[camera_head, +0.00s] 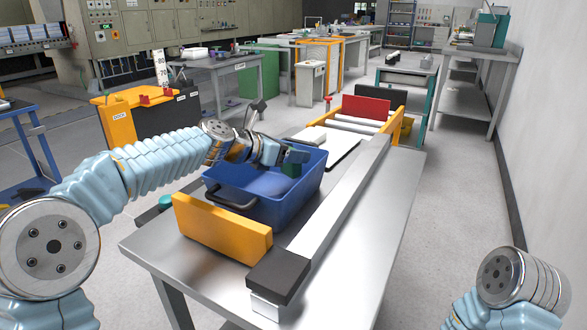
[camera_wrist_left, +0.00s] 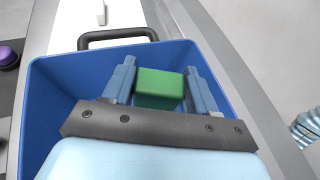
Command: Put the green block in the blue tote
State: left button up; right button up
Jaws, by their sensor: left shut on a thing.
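The blue tote (camera_head: 312,176) stands on the metal table with its black handle toward me. Its rim and inside also show in the left wrist view (camera_wrist_left: 60,95). My left gripper (camera_head: 294,162) is over the tote's opening. In the left wrist view my left gripper (camera_wrist_left: 160,85) is shut on the green block (camera_wrist_left: 159,88), which sits between the two fingers with blue tote walls around it. My right gripper is out of view.
A yellow panel (camera_head: 222,229) stands in front of the tote on the table. A long metal bar with a dark end (camera_head: 278,276) runs along its right side. A white board (camera_head: 330,146) and a red bin (camera_head: 366,109) are behind. The table's right side (camera_head: 375,225) is clear.

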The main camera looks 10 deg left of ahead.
aim_at(286, 165)
pick_arm(q)
jog(key=shift+w+d+f+b, duration=0.1)
jog(key=shift+d+f+b, duration=0.2)
jog(key=shift+f, duration=0.7)
jog(key=shift+w+d+f+b, duration=0.1)
jog(key=shift+f+b, duration=0.25)
jog(key=shift+f, duration=0.6)
jog(key=shift+f, duration=0.1)
jog(key=shift+f, duration=0.15)
jog(key=o, duration=1.1)
jog(key=shift+r, duration=0.3)
jog(key=v, duration=0.7)
jog(key=shift+s+a, duration=0.2)
